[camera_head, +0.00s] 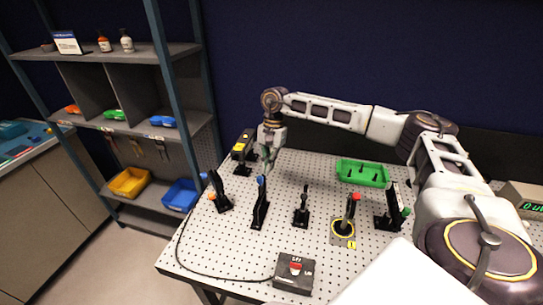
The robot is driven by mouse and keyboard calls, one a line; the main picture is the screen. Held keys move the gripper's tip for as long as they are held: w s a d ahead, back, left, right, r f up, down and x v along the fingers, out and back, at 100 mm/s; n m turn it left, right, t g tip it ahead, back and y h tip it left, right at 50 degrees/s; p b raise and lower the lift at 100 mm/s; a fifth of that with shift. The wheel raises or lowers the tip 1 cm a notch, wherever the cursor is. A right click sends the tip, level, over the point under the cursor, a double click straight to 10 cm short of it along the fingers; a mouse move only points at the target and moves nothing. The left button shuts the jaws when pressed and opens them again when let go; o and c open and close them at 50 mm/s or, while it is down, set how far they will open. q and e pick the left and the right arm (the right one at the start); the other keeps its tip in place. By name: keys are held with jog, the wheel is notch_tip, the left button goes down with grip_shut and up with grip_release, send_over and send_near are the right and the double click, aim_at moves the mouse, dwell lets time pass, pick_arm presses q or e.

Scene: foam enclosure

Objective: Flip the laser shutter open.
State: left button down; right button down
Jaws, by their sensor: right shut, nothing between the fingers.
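The optical table (225,255) is a pale perforated board. A black boxy device with a yellow label (243,146), which looks like the laser, stands at its far left corner. Several black posts stand in front; I cannot tell for certain which carries the shutter. One is a tall post with a blue tip (260,208); left of it is a tilted mount with blue and orange knobs (220,192). My right gripper (269,160) points down, shut and empty, just right of the laser-like device and above and behind the blue-tipped post. Its fingertips are small and dark. My left gripper is out of view.
A switch box (294,272) with a cable sits at the front. Shelves (110,125) stand left.

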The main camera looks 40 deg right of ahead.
aim_at(262, 179)
jog(key=shift+s+a, duration=0.45)
jog(key=shift+a, duration=0.3)
jog(key=shift+a, duration=0.1)
jog(key=s+a+b, duration=0.1)
jog(key=a, duration=0.1)
jog(key=s+a+b, duration=0.1)
jog(key=s, duration=0.1)
jog(key=shift+s+a, duration=0.15)
jog(key=shift+a, duration=0.2)
